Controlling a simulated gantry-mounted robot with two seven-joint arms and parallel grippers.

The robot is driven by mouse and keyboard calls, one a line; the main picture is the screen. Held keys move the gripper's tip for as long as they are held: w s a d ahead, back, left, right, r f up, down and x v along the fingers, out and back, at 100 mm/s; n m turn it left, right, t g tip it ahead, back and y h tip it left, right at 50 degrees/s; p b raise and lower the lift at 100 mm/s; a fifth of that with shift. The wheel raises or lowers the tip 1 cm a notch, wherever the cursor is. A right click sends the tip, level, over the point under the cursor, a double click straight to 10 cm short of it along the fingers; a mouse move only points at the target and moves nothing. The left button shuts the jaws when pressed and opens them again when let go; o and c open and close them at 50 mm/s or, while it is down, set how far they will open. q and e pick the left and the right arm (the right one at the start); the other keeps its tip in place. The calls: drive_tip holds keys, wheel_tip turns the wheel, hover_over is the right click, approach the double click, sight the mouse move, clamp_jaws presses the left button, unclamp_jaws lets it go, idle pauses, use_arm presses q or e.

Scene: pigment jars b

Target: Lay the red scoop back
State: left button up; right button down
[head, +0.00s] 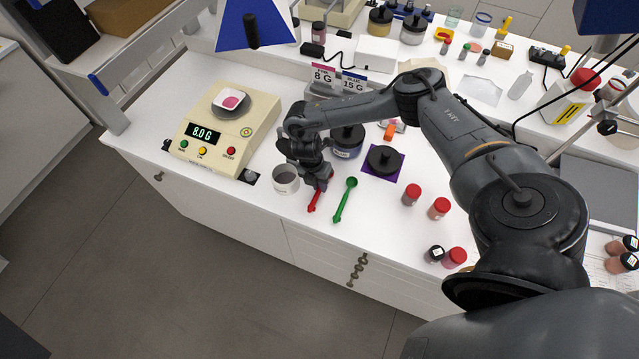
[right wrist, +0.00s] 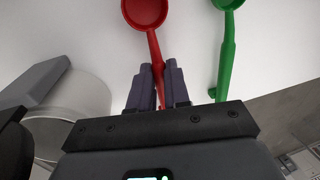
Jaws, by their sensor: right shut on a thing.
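My right gripper (head: 318,180) is low over the white bench, near its front edge. In the right wrist view my right gripper (right wrist: 160,85) is shut on the handle of the red scoop (right wrist: 146,12). The scoop's bowl points away from the gripper, over the white surface. In the head view the red scoop (head: 314,202) is partly hidden by the gripper. I cannot tell whether it touches the bench. The green scoop (head: 345,198) lies just to the right, apart from it; it also shows in the right wrist view (right wrist: 226,52). My left gripper is not in view.
A white cup (head: 285,181) stands just left of the gripper. The scale (head: 228,132) reading 8.0 g holds a dish of pink powder (head: 231,99). A dark-lidded jar (head: 347,142), a black lid (head: 383,160) on a purple square and red-capped jars (head: 411,194) stand nearby.

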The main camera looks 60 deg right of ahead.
drive_tip(key=shift+f, duration=0.3)
drive_tip(key=c, duration=1)
unclamp_jaws()
drive_tip(key=shift+r, duration=0.15)
wheel_tip(320, 180, up, 4)
drive_tip(key=p, duration=0.3)
drive_tip(key=shift+f+p, duration=0.25)
drive_tip(key=shift+p, duration=0.1)
drive_tip(key=shift+r+p, duration=1.15)
drive_tip(key=shift+p, duration=0.05)
